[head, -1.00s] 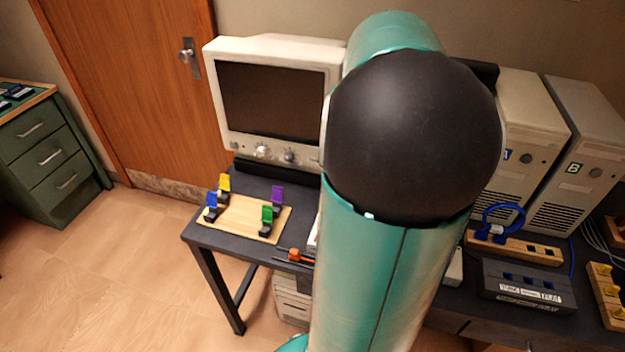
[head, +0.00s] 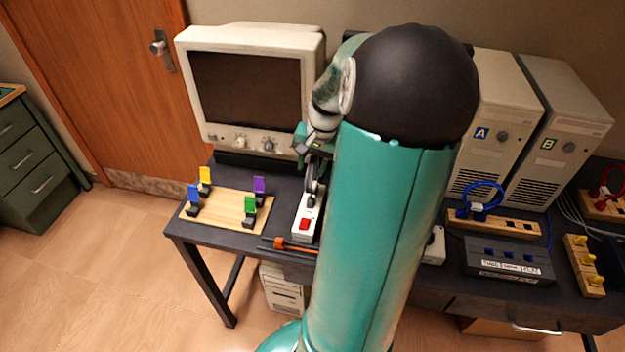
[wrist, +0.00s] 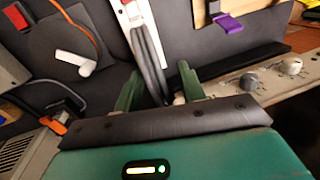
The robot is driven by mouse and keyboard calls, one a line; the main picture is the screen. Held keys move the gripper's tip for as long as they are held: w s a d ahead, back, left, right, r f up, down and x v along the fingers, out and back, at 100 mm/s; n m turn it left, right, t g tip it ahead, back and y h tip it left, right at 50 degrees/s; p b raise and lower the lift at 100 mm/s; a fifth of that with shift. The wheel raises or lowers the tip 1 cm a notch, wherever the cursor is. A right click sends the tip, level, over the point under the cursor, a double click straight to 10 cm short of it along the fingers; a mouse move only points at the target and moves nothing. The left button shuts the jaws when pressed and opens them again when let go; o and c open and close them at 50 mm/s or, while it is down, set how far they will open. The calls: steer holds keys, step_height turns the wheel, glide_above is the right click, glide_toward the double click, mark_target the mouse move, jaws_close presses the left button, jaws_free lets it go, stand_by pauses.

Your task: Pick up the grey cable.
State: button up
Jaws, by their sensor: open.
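A dark grey cable (wrist: 148,62) runs from a white power strip (wrist: 128,14) down between the fingers of my gripper (wrist: 158,88) in the wrist view. The green fingers stand open, one on each side of the cable. Its lower end is hidden behind the gripper body, and I cannot tell if a finger touches it. In the head view, the cable (head: 312,186) shows as a dark shape at the upper end of the power strip (head: 304,222), with my gripper (head: 314,150) just above it. My arm hides part of this area.
A monitor (head: 248,90) stands behind the strip. A wooden board (head: 225,207) with several coloured clips lies to the left. An orange-handled tool (head: 290,244) lies near the front edge. Computer towers (head: 500,120) and a dark socket box (head: 507,260) are on the right.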

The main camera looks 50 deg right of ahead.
steer(key=shift+f, duration=0.25)
jaws_close()
steer(key=shift+r, duration=0.15)
